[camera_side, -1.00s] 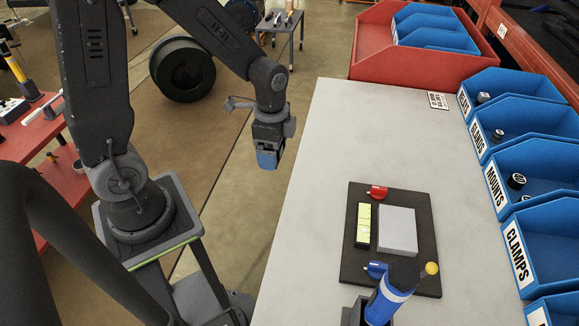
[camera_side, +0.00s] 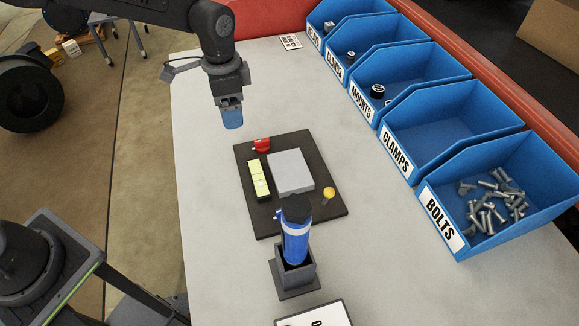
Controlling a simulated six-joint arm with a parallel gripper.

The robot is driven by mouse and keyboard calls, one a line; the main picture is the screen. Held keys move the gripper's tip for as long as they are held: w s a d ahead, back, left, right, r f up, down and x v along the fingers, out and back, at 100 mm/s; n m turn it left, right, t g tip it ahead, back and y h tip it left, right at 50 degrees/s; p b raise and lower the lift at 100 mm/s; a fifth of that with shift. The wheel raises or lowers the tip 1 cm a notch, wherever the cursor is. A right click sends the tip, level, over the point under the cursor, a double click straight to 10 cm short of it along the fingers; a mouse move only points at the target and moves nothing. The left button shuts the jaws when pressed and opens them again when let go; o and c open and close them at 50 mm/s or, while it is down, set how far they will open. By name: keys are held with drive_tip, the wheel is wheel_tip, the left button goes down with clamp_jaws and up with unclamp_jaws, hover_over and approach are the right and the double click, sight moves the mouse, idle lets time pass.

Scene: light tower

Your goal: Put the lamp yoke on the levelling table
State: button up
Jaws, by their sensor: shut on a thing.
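My gripper (camera_side: 229,101) is shut on a blue, rounded piece (camera_side: 233,119), which appears to be the lamp yoke; the jaws hide its upper part. It hangs above the grey bench, to the upper left of the levelling table. The levelling table (camera_side: 327,208) is a dark square plate lying on the bench. It carries a pale grey block (camera_side: 291,172), a yellow-green level vial (camera_side: 259,178), a red knob (camera_side: 261,145) and a yellow knob (camera_side: 329,193). The yoke is apart from the plate.
A blue tool with a dark top (camera_side: 295,238) stands upright in a grey holder (camera_side: 297,280) in front of the plate, covering its near edge. Labelled blue bins (camera_side: 500,205) line the right side, one holding bolts. The bench left of the plate (camera_side: 205,200) is clear.

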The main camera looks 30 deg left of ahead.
hover_over(289, 169)
wheel_tip(289, 169, down, 7)
drive_tip(key=shift+r, duration=0.1)
drive_tip(key=shift+f, duration=1.95)
drive_tip(key=shift+f, duration=0.2)
drive_tip(key=o, duration=0.9)
drive_tip(key=shift+c, duration=0.2)
wheel_tip(289, 169, up, 12)
drive_tip(key=shift+r, duration=0.2)
drive_tip(key=shift+a, duration=0.1)
